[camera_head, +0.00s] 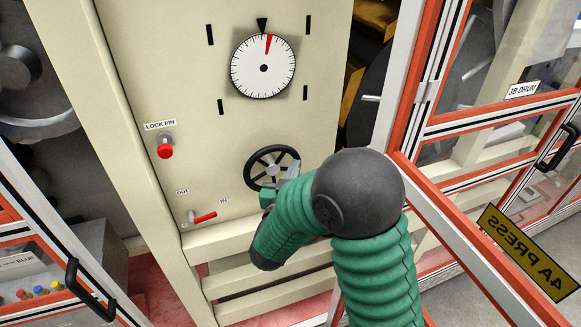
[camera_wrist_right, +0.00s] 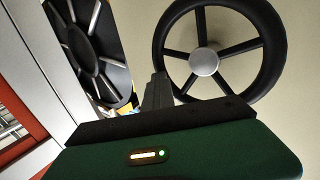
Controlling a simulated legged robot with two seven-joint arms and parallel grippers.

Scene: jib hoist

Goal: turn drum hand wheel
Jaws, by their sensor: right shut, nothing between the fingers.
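The black hand wheel (camera_head: 271,169) has several spokes and sits low on the cream panel (camera_head: 205,120). In the right wrist view, the wheel (camera_wrist_right: 205,62) shows a grey hub and fills the upper right. My right arm, in a green ribbed sleeve, reaches in from below. My right gripper (camera_head: 291,171) is at the wheel's right side in the head view, and partly hidden by my arm. In the wrist view its fingers (camera_wrist_right: 157,90) are together and empty, by the wheel's lower left rim. I cannot tell whether they touch the rim. My left gripper is out of view.
Above the wheel is a white dial (camera_head: 262,66) with a red pointer. A red lock pin knob (camera_head: 165,150) and a red lever (camera_head: 204,217) marked OUT and IN are to the left. Framed orange-edged doors (camera_head: 425,75) stand close on the right.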

